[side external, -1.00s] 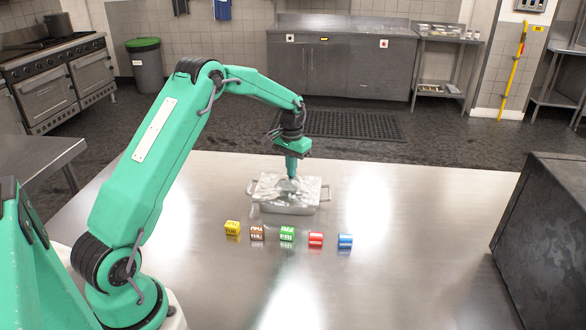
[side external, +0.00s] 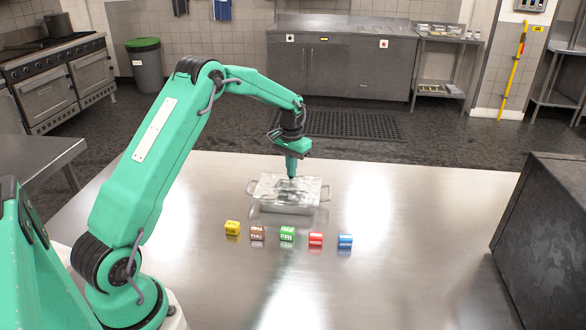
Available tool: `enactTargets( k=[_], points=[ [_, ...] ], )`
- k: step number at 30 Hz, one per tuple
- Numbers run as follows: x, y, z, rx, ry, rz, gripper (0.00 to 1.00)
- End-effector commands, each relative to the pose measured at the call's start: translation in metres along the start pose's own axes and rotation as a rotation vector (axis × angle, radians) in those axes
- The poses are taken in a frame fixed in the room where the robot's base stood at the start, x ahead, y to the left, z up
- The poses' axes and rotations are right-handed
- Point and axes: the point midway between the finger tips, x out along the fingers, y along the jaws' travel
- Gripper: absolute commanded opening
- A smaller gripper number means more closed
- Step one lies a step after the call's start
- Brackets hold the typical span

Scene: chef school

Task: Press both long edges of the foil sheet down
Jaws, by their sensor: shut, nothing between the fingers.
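The foil sheet (side external: 304,186) is silvery and wrinkled. It lies over the top of a rectangular metal pan (side external: 290,207) with a loop handle at each end, on the steel table. The foil's front long edge runs along the pan's near rim; its far long edge is partly behind my gripper. My gripper (side external: 292,177) points down over the middle to far part of the foil, shut and empty. Its tip is at or just above the foil; I cannot tell if it touches.
A dark metal box (side external: 545,240) stands at the right. The steel table (side external: 420,220) between is clear.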

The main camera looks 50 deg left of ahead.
Motion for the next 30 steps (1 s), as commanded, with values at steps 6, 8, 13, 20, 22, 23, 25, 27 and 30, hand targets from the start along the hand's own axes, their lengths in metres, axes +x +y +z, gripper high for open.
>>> enactTargets(
  k=[6,8,13,20,22,23,25,27,30],
  points=[
    [0.004,0.001,0.002,0.001,-0.009,0.001,0.00],
    [0.002,0.001,0.002,0.001,-0.009,0.001,0.00],
    [-0.008,0.000,0.001,0.000,-0.007,0.001,0.00],
    [-0.022,0.000,0.001,0.000,-0.004,0.000,0.00],
    [-0.026,0.000,0.001,0.000,-0.004,0.000,0.00],
    [-0.028,0.000,0.001,0.000,-0.003,0.000,0.00],
    [-0.032,0.000,0.000,0.000,-0.002,0.000,0.00],
    [-0.036,0.000,0.000,0.000,-0.002,0.000,0.00],
    [-0.042,0.000,0.000,0.000,-0.002,0.000,0.00]
  ],
)
